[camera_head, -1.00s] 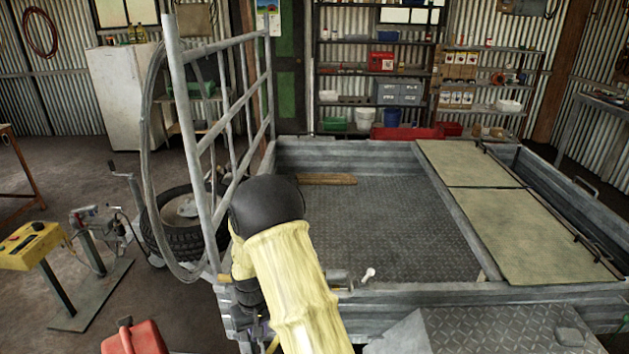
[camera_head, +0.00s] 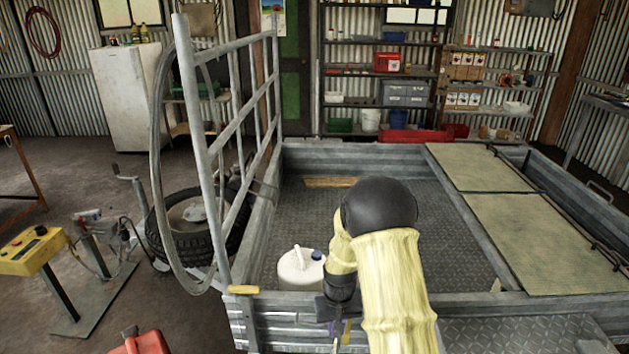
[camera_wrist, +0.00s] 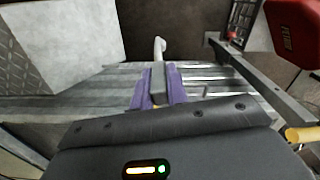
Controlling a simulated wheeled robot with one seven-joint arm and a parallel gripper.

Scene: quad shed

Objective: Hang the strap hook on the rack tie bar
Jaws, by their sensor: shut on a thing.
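My gripper (camera_head: 338,333) is low at the trailer's near side wall, mostly hidden by my black and yellow arm. In the wrist view its purple jaws (camera_wrist: 142,90) are shut on a grey piece with a pale rounded end (camera_wrist: 159,48). I cannot tell for sure if this is the strap hook, or if it is fixed to the trailer. The grey rack (camera_head: 203,165) stands upright at the trailer's left end, left of my gripper. Which bar is the tie bar is unclear.
The trailer wall (camera_head: 285,325) has a yellow-tipped handle (camera_head: 243,290) near the rack's foot. A white jug (camera_head: 298,272) stands inside. A red can (camera_head: 140,342) and a yellow control box (camera_head: 32,248) are at lower left. The trailer bed (camera_head: 430,225) is mostly bare.

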